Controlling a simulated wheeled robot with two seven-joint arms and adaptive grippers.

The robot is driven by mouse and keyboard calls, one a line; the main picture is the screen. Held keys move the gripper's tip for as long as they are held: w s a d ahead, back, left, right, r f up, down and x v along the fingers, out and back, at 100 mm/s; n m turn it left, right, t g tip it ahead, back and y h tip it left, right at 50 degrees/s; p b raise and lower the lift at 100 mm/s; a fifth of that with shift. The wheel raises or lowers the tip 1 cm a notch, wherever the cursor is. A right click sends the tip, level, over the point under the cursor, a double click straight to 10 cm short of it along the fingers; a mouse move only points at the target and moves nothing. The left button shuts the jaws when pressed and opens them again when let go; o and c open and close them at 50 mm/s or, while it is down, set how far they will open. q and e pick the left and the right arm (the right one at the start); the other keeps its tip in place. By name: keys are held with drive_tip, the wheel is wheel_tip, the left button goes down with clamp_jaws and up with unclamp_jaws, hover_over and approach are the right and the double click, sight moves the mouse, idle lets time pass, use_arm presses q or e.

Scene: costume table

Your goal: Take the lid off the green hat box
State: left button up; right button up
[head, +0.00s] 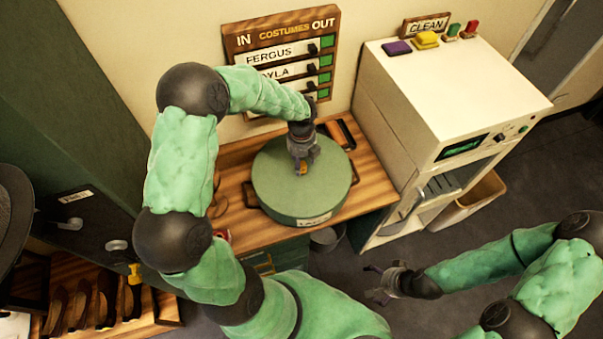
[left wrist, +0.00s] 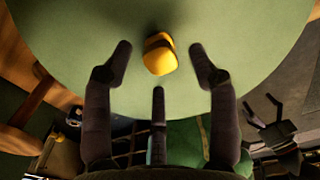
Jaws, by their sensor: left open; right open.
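The green hat box (head: 275,192) is round and stands on the wooden table, with its lid on and a label (head: 314,220) on its front. The lid has a small yellow knob (head: 301,168) at its middle. My left gripper (head: 302,163) is over the lid at the knob. In the left wrist view the open fingers of my left gripper (left wrist: 160,60) stand on either side of the yellow knob (left wrist: 159,55), with gaps on both sides. The lid (left wrist: 90,40) fills the upper part of that view. My right gripper (head: 377,283) is open and empty, low over the floor at the right.
A white cabinet machine (head: 440,100) stands right of the table (head: 375,180), with colored blocks on top. A costume board (head: 285,55) hangs on the wall behind. Dark floor lies open between table and right arm.

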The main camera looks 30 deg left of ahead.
sight(302, 165)
use_arm(q)
wheel_tip(302, 165, down, 3)
drive_tip(key=shift+w, duration=0.1)
clamp_jaws()
unclamp_jaws()
drive_tip(key=shift+r, duration=0.1)
